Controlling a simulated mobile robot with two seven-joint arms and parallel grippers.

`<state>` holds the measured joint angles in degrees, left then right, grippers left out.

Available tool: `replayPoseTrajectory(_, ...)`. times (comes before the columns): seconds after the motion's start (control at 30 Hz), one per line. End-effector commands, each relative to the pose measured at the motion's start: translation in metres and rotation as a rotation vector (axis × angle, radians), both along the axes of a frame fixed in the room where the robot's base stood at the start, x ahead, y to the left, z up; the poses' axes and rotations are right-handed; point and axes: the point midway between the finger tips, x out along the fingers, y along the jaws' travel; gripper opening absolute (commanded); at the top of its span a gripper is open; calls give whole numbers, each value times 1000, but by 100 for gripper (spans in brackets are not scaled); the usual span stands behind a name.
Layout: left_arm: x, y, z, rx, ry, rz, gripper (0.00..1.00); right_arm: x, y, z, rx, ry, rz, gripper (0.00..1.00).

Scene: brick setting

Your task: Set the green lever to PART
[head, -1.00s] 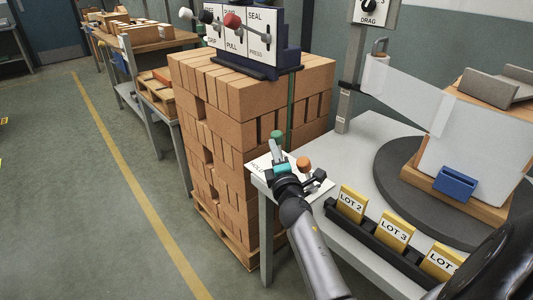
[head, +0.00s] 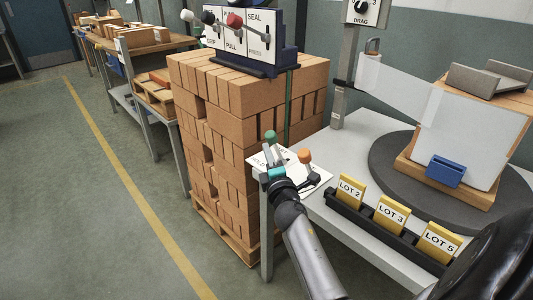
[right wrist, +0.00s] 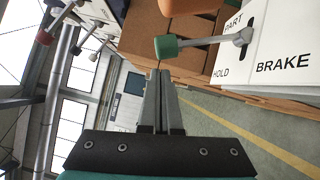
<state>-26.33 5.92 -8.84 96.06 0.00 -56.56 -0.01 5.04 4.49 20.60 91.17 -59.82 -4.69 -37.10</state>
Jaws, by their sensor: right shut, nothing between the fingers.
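The green lever (head: 270,135) stands up from a white plate (head: 312,176) at the near-left corner of the grey bench. In the right wrist view its green knob (right wrist: 166,47) is on a grey rod, whose base meets a slot between the words PART and HOLD. The exact slot position is unclear. My right gripper (head: 267,153) is just beneath the knob in the head view. In the right wrist view its fingers (right wrist: 160,73) are shut and empty, with the tips close below the knob; contact cannot be told. My left gripper is not in view.
An orange-knobbed lever (head: 305,156) stands right of the green one. A brick stack (head: 235,115) is behind and left of the plate. A black rack with yellow lot cards (head: 391,215) lies to the right, before a dark turntable (head: 385,170). The floor at left is clear.

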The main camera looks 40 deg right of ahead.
Motion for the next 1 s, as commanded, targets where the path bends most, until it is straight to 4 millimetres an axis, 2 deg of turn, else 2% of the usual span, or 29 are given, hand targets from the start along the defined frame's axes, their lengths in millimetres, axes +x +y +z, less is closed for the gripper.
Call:
replayPoseTrajectory(0.03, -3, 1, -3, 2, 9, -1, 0, -13, 6, -2, 4, 5, -1, 0)
replayPoseTrajectory(0.2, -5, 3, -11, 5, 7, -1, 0, -44, 20, -5, 3, 4, -1, 0)
replayPoseTrajectory(0.43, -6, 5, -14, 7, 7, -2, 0, -75, 35, -10, 4, 4, -1, 0)
replayPoseTrajectory(0.6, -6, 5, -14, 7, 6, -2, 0, -84, 39, -10, 1, 3, 1, 0)
replayPoseTrajectory(0.87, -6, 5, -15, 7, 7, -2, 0, -84, 41, -12, 11, 6, 4, 0)
replayPoseTrajectory(0.97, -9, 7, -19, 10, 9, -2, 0, -80, 48, -31, 84, 26, 27, 0)
replayPoseTrajectory(1.0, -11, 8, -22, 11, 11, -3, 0, -78, 54, -45, 138, 42, 42, 0)
